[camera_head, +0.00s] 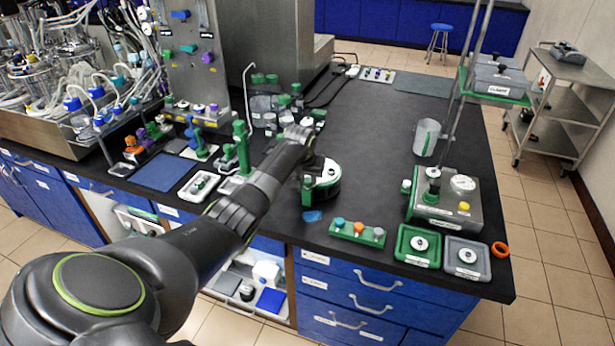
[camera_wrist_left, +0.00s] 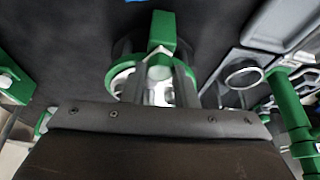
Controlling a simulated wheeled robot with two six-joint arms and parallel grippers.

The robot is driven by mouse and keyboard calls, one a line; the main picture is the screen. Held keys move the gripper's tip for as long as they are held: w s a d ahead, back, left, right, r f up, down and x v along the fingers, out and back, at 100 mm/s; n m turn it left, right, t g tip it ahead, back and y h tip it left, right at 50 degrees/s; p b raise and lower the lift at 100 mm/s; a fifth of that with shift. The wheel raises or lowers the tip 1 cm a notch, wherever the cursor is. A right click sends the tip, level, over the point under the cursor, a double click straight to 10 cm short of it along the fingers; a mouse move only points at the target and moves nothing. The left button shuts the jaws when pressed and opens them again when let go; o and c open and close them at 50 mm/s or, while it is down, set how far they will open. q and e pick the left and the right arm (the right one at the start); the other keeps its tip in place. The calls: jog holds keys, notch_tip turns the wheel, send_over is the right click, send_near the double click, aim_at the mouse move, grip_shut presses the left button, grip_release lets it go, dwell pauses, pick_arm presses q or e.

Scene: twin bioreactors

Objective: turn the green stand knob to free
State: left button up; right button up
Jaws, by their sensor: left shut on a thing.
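The green stand knob (camera_wrist_left: 163,30) shows in the left wrist view as a green bar over a round stand with a green rim and white face (camera_wrist_left: 120,80). My left gripper (camera_wrist_left: 162,82) is shut on the knob, one finger on each side of its near part. In the head view the round stand (camera_head: 328,178) sits on the black bench, right of the middle of the picture. My left gripper (camera_head: 303,152) is beside and above it, partly hidden by my own wrist. The knob's setting marks cannot be read. My right gripper is not in view.
A green tray with coloured knobs (camera_head: 358,231) lies in front of the stand. A scale-like device (camera_head: 446,200) and a clear beaker (camera_head: 427,137) stand to the right. Green-capped bottles (camera_head: 268,103) stand behind to the left. Bare bench (camera_head: 375,150) lies between stand and beaker.

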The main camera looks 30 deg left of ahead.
pick_arm(q)
jog(key=shift+a+r+m, duration=0.1)
jog(key=shift+m, duration=0.6)
jog(key=shift+a+m+h, duration=0.1)
jog(key=shift+m+h, duration=0.5)
jog(key=shift+m, duration=0.2)
jog(key=m, duration=0.1)
jog(key=m+h, duration=0.1)
jog(key=shift+a+f+m+b, duration=0.1)
jog(key=shift+f+m+b, duration=0.1)
jog(key=shift+m+b, duration=0.2)
jog(key=m+b, duration=0.2)
jog(key=m+h+b, duration=0.1)
jog(key=m+b, duration=0.1)
jog(key=shift+w+a+f+h, duration=0.1)
jog(key=shift+a+h, duration=0.05)
jog(key=shift+h, duration=0.15)
jog(key=shift+r+m+g+h+b, duration=0.2)
jog(key=shift+m+g+h+b, duration=0.15)
jog(key=shift+m+b, duration=0.8)
jog(key=o, duration=1)
